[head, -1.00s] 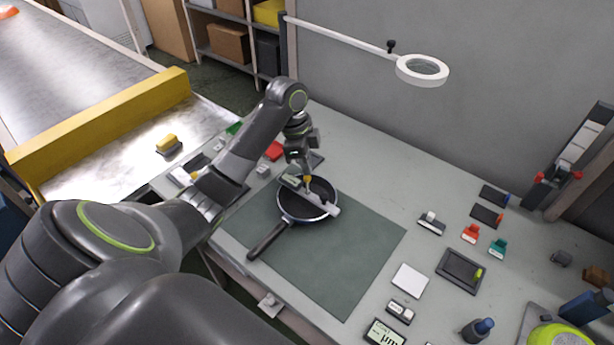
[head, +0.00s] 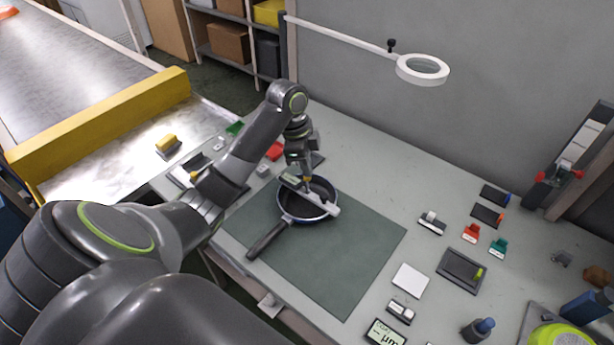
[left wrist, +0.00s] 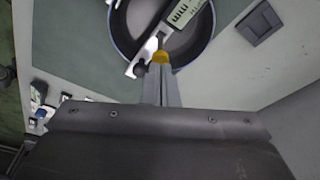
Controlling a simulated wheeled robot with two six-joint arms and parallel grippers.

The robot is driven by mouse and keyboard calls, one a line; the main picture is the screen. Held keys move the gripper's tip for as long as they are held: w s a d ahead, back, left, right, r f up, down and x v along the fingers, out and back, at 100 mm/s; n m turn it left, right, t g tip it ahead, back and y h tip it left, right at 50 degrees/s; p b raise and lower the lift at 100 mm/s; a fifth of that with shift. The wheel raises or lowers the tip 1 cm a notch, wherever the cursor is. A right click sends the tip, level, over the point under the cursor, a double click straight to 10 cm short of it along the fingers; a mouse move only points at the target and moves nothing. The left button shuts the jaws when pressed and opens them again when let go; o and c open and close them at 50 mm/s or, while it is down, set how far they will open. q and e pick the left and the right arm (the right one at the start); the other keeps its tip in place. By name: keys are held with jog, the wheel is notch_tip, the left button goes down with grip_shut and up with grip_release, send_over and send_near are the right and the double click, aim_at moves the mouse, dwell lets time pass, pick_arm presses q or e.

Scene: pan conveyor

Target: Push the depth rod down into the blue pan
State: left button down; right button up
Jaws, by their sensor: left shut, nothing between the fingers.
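The blue pan (head: 289,216), dark inside with a blue rim, stands on the green mat with its handle toward the lower left. A depth gauge with a pale bar (head: 329,207) and a small display lies across its rim. In the left wrist view the pan (left wrist: 121,35) and the gauge's display (left wrist: 186,12) show at the top. My left gripper (left wrist: 161,66) is shut and empty, its fingertips at a yellow knob (left wrist: 160,57) over the gauge. Contact is hard to tell. The lower rod is hidden. My right gripper is out of view.
The green mat (head: 340,270) is clear to the pan's right. A white card (head: 410,279), a dark tray (head: 462,270) and several small blocks lie further right. A ring magnifier (head: 422,70) hangs over the back. A yellow barrier (head: 100,118) edges the conveyor at left.

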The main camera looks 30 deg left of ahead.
pick_arm(q)
jog(key=shift+f+b, duration=0.85)
jog(key=shift+f, duration=1.3)
jog(key=shift+r, duration=0.1)
dwell(0.5)
notch_tip(320, 180, up, 9)
jog(key=p, duration=1)
jog(key=shift+p, duration=0.35)
